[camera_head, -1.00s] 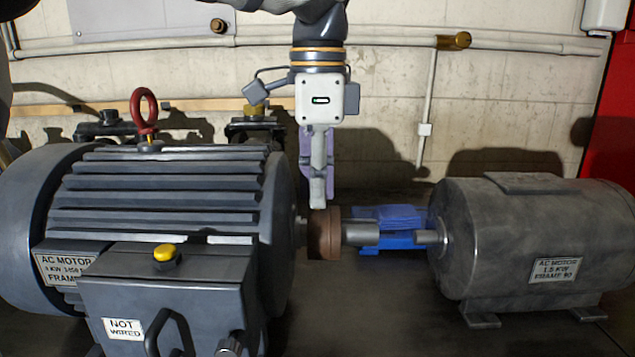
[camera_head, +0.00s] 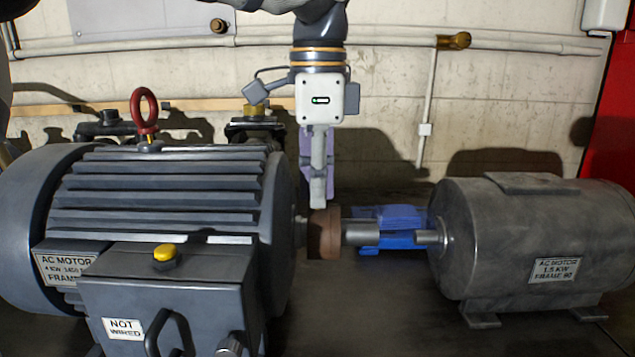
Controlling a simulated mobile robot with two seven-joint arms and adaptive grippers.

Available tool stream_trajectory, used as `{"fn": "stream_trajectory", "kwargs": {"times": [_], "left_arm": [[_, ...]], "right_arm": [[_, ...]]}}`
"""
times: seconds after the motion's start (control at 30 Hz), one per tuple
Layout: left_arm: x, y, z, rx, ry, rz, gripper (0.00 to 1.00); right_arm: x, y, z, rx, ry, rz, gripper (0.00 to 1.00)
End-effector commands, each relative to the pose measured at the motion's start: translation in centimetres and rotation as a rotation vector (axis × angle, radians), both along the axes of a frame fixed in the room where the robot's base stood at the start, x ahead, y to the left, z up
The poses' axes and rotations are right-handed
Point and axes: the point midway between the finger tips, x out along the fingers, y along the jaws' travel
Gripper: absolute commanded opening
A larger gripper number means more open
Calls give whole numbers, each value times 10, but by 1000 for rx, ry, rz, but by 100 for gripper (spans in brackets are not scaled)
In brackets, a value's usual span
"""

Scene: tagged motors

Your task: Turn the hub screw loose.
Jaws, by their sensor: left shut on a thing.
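The brown hub (camera_head: 325,235) sits on the shaft at the right end of the large dark grey motor (camera_head: 180,205). Its screw cannot be made out. My right gripper is not in view.
A smaller grey motor (camera_head: 535,235) stands at the right, its shaft facing the hub. A blue object (camera_head: 390,222) lies behind the shafts. A red lifting eye (camera_head: 144,112) rises from the large motor, and a terminal box (camera_head: 170,295) projects at its front.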

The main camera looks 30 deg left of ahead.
Motion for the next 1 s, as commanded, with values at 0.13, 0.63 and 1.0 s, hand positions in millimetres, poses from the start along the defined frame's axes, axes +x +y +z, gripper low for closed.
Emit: {"fn": "stream_trajectory", "kwargs": {"times": [0.13, 0.63, 1.0], "left_arm": [[0, 1, -4, 2, 10, 1, 0], [0, 1, -4, 2, 9, 1, 24], [1, 0, 2, 1, 1, 1, 34]], "right_arm": [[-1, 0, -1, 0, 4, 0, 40], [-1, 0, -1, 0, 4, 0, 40], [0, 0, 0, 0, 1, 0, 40]]}}
